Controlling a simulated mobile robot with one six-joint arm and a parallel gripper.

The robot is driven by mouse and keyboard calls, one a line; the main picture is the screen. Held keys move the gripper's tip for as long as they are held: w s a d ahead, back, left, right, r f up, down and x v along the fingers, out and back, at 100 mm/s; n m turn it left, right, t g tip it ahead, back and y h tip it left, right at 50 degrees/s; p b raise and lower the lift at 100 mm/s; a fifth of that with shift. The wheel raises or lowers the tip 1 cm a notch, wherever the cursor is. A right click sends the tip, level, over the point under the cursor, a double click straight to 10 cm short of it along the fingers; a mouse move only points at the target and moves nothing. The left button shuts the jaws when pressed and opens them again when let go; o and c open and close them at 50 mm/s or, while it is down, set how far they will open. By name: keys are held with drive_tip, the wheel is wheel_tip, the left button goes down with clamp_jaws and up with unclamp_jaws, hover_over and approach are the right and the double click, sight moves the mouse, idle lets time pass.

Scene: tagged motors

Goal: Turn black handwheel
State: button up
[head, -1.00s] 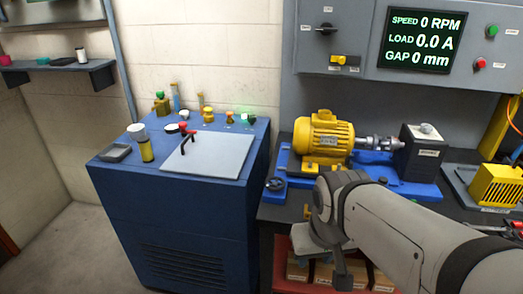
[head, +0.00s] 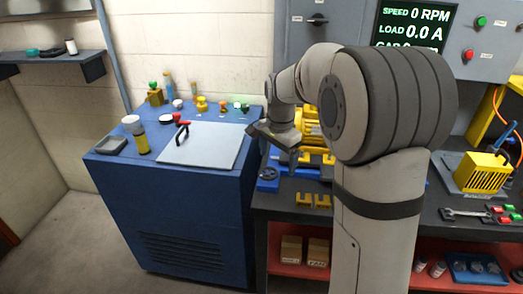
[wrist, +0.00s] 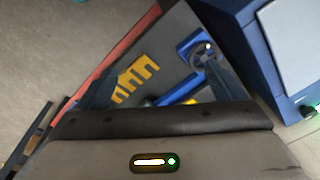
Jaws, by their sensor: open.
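The black handwheel (head: 268,174) sits on a blue bracket at the front left of the workbench, beside the blue cabinet.
Yellow slotted pieces (head: 304,200) lie on the bench front. The blue cabinet (head: 190,220), with bottles and a red-handled clamp (head: 181,130) on top, borders the bench at left. A wrench (head: 463,213) and a yellow unit (head: 484,172) lie right. The grey control panel (head: 345,30) stands behind.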

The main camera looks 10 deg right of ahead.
sight(268, 172)
drive_tip(key=w+f+m, duration=0.2)
drive_tip(key=w, duration=0.2)
drive_tip(key=w+f+m+p, duration=0.1)
drive_tip(key=w+f+m, duration=0.1)
drive_tip(key=w, duration=0.2)
drive_tip(key=w+f+m+g+p, duration=0.1)
drive_tip(key=w+f+m, duration=0.1)
drive_tip(key=w, duration=0.3)
drive_tip(key=shift+a+f+m, duration=0.1)
drive_tip(key=shift+f+m, duration=0.2)
drive_tip(key=shift+f, duration=0.5)
wheel_tip(268, 172, down, 7)
drive_tip(key=shift+f+p, duration=0.2)
drive_tip(key=shift+p, duration=0.75)
drive_tip(key=shift+c, duration=0.6)
drive_tip(key=c, duration=0.8)
drive_tip(key=shift+c, duration=0.2)
